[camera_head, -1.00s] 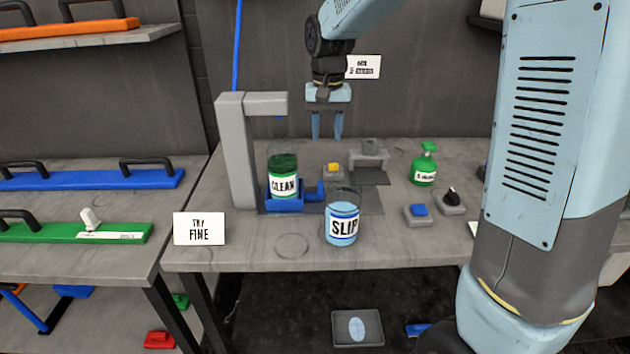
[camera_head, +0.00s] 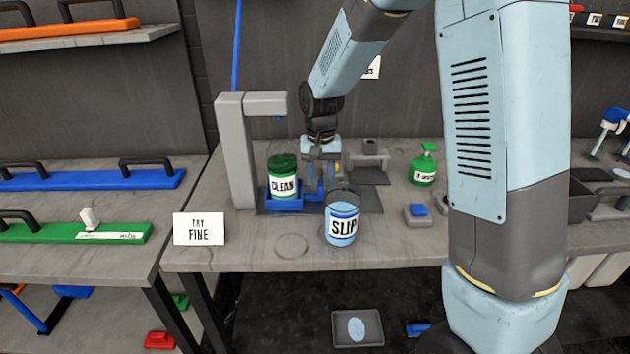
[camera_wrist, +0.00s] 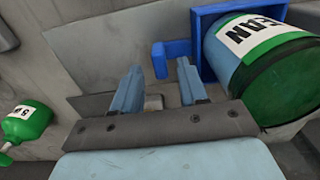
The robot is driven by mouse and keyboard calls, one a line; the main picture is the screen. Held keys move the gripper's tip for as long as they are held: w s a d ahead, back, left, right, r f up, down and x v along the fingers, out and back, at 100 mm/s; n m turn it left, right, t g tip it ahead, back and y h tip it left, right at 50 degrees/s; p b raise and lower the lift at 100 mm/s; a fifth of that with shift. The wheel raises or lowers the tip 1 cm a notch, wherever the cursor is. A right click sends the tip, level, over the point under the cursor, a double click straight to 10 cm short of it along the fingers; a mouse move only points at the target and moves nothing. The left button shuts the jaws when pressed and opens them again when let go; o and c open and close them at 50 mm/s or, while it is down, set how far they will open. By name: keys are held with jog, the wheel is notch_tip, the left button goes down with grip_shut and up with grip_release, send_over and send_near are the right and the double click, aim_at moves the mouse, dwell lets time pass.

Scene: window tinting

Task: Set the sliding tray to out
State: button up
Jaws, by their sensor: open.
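The sliding tray (camera_head: 284,205) is blue and stands under the grey post at the left of the bench. A green-lidded jar marked CLEAN (camera_head: 283,180) sits in it. The tray's blue handle (camera_wrist: 160,58) sticks out from its side toward my gripper. My gripper (camera_head: 320,188) is open and pointed down at the right of the tray. In the wrist view, the handle's end shows between the fingertips (camera_wrist: 160,68); whether they touch it I cannot tell. In the wrist view the tray (camera_wrist: 198,50) and jar (camera_wrist: 265,70) are at the upper right.
A blue SLIP jar (camera_head: 341,222) stands close in front of my gripper. A green spray bottle (camera_head: 424,168) and a blue button (camera_head: 418,211) are to the right.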

jog(key=shift+f, duration=0.95)
jog(key=shift+c, duration=0.4)
grip_shut()
